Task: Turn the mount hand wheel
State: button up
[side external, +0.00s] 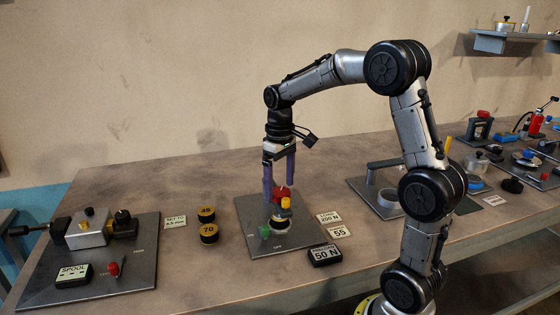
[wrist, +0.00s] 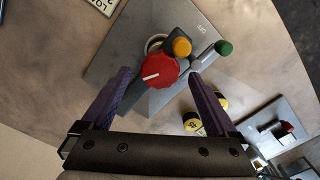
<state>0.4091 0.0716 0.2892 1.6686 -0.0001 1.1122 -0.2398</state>
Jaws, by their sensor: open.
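A red round hand wheel (wrist: 147,72) with a white pointer line sits on the grey mount plate (wrist: 118,68). In the side view the red wheel (side external: 279,195) is partly hidden by my gripper. My gripper (side external: 279,188) is open and points down over it, its two purple fingers on either side. In the wrist view my gripper (wrist: 161,74) has the wheel between its fingertips, nearer the left one. I cannot tell whether a finger touches it. A yellow knob (wrist: 181,47) and a green knob (wrist: 223,47) stand beside the wheel.
Left of the plate are two black-and-yellow weights (side external: 208,233) and a spool fixture (side external: 130,268). Label cards and a black 50 N block (side external: 325,255) lie at its right. Another plate with a grey ring (side external: 389,198) stands farther right. Bare table lies behind.

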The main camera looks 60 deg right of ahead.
aim_at(280, 191)
notch_tip(280, 191, up, 13)
dwell(0.3)
jog(key=shift+f, duration=0.1)
jog(key=s+a+r+n+t, duration=0.3)
jog(key=s+a, duration=0.7)
jog(key=a, duration=0.1)
jog(key=s+a+f+m+t, duration=0.1)
jog(key=s+a+f, duration=0.3)
jog(key=s+f, duration=0.4)
notch_tip(280, 191, down, 3)
jog(key=shift+s+t, duration=0.15)
jog(key=shift+t, duration=0.65)
